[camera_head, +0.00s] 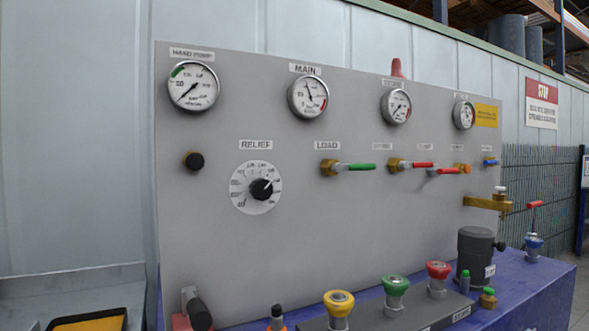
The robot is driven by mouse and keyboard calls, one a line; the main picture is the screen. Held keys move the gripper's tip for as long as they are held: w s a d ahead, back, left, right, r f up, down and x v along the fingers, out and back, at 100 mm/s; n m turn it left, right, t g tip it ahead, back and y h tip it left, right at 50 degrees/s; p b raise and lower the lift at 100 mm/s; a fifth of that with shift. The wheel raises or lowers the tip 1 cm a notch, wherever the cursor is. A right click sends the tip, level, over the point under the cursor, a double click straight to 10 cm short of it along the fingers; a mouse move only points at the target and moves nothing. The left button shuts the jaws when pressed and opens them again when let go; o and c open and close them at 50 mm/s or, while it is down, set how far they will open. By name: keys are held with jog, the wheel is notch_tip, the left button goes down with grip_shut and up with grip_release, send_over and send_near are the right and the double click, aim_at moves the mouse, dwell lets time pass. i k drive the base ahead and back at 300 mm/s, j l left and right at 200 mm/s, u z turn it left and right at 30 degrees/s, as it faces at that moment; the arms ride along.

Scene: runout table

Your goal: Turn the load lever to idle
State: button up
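The load lever (361,167) has a green handle and sits below the LOAD label (327,145) on the grey panel. The handle points to the right, roughly level, from its brass body (329,167). Any idle marking for it cannot be read. My gripper is not in view.
A RELIEF dial with a black knob (262,189) is left of the lever. Red-handled valves (412,165) are close on its right. Gauges (308,97) line the panel top. Yellow (339,299), green (396,284) and red (438,270) knobs stand below. The panel below the lever is clear.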

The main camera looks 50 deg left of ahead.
aim_at(336, 167)
jog(key=u, duration=1.6)
